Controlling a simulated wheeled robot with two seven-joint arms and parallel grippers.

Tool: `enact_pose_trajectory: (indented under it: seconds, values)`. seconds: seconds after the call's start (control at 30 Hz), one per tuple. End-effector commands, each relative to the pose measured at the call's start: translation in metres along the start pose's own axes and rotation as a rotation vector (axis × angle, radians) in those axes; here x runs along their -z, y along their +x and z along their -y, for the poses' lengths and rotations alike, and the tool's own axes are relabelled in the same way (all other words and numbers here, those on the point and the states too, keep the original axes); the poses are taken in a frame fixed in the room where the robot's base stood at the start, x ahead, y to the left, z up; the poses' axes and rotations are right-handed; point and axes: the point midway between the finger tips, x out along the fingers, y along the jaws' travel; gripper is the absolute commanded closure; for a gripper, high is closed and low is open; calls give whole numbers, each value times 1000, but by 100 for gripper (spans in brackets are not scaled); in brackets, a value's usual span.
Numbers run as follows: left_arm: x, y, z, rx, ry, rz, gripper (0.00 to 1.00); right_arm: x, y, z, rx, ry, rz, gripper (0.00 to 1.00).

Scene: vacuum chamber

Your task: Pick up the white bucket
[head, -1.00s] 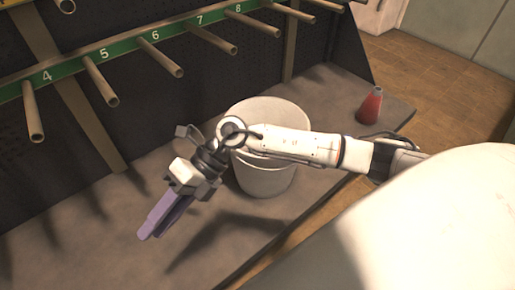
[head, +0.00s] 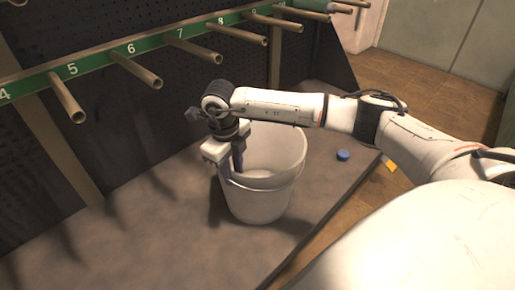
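The white bucket (head: 262,205) stands upright on the dark bench top, in the middle of the head view. My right gripper (head: 231,174) points down at the bucket's left rim. Its two dark purple fingers show a gap between them and overlap the rim in the picture. I cannot tell whether either finger touches the bucket wall. Part of the rim and the upper left wall are hidden behind the gripper, and my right forearm crosses above the bucket's far edge. My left gripper is not in view.
A green numbered rail (head: 150,46) with several protruding pegs (head: 137,73) runs above the bench (head: 140,235) along a dark perforated panel. A small blue round object (head: 343,155) lies right of the bucket. A yellow piece (head: 391,166) lies near the bench edge. The bench's left part is clear.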

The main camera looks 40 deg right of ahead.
Motion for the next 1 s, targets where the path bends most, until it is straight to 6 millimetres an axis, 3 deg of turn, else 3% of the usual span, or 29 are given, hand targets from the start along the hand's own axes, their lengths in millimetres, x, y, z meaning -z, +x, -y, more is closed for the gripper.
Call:
enact_pose_trajectory:
  seconds: [0.3,0.63,0.67,0.8,1.0]
  values:
    - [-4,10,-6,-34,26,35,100,3,45,-9,-1,-1,-2,75]
    - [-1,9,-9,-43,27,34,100,2,52,-8,-1,-2,0,75]
    - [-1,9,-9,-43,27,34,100,2,52,-8,-1,-2,0,77]
    - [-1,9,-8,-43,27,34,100,2,52,-8,-1,-2,0,100]
    - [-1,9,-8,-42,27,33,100,2,51,-8,-1,-2,0,100]
